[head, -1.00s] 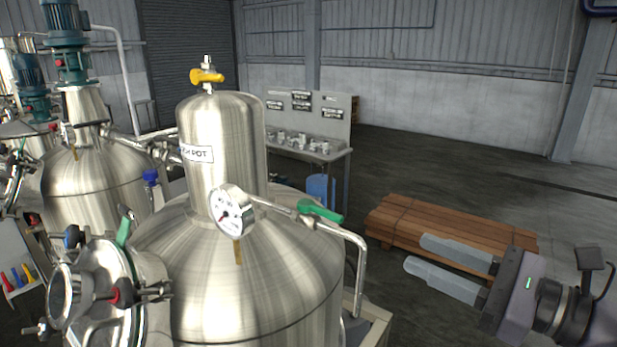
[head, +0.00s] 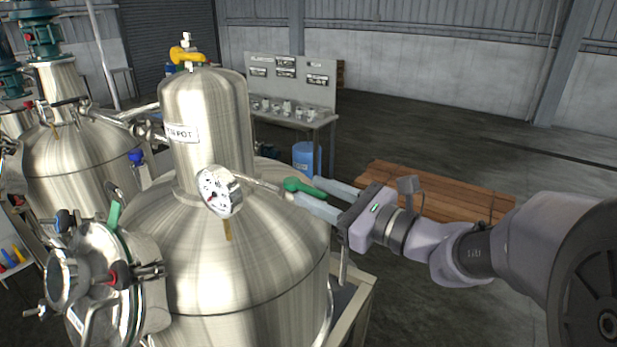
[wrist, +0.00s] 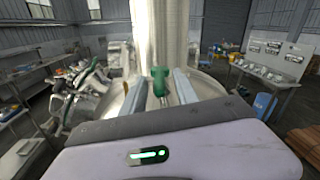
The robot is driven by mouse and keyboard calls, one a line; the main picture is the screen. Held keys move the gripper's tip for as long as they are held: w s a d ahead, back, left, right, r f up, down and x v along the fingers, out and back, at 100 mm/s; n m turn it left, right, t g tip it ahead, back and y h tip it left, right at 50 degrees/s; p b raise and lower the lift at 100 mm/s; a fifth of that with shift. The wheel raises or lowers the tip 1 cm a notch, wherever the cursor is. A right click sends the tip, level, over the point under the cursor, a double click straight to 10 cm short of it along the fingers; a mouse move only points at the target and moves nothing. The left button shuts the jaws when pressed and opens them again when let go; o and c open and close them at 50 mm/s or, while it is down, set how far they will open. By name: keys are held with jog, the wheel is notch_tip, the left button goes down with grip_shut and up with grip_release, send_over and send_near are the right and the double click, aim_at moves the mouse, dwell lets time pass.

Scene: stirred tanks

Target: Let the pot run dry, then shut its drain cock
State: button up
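The steel pot (head: 203,120), with a label reading "POT", stands on top of a large steel tank (head: 240,265). A round dial gauge (head: 218,191) is on the pipe at the pot's foot. The drain cock's green handle (head: 303,187) sits on that pipe, to the right of the gauge. My gripper (head: 325,192) is open, its two fingers reaching left with the handle at their tips. In the wrist view the green handle (wrist: 160,82) stands between the two spread fingers, with no clear contact. The downward end of the pipe is partly hidden behind my gripper.
Another tank (head: 75,160) and a manway with clamps (head: 105,265) are at left. A bench (head: 325,122), a blue drum (head: 306,157) and wooden pallets (head: 440,190) stand behind. Open floor lies at right.

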grip_shut()
dwell(1.4)
